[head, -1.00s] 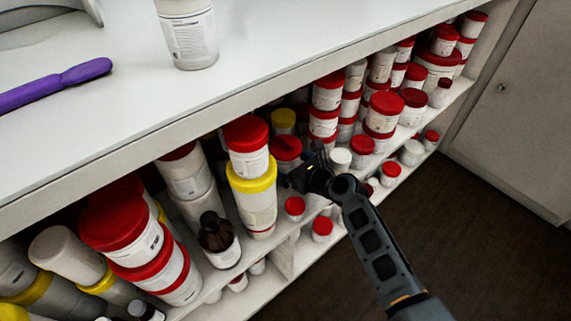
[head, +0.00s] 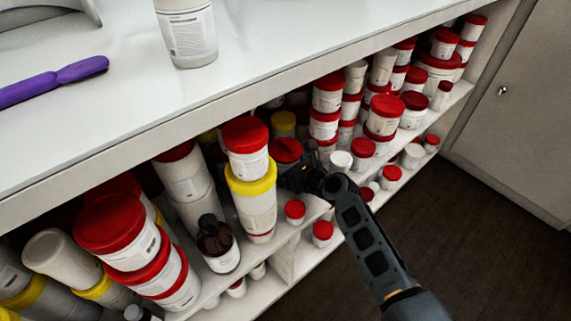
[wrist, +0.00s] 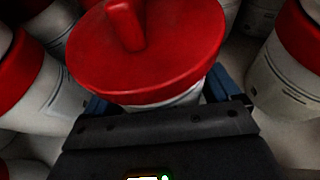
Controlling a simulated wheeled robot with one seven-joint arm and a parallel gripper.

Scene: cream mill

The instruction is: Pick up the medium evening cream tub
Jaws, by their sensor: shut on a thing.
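In the wrist view, a white tub with a wide red lid (wrist: 150,48) stands between the two blue fingers of my gripper (wrist: 163,96). A red upright knob rises from the lid. My gripper is shut on the tub's body just below the lid. In the head view my gripper (head: 297,178) reaches into the shelf at this red-lidded tub (head: 286,151), whose lower part is hidden behind it. I cannot read its label, so I cannot tell whether it is the medium evening cream tub, nor whether its base is off the shelf.
A yellow-lidded tub (head: 252,182) with a red-lidded one (head: 246,136) on top stands close to the left. Stacked tubs (head: 327,95) crowd the right. The counter (head: 270,45) overhangs the shelf. Dark floor (head: 450,215) in front is clear.

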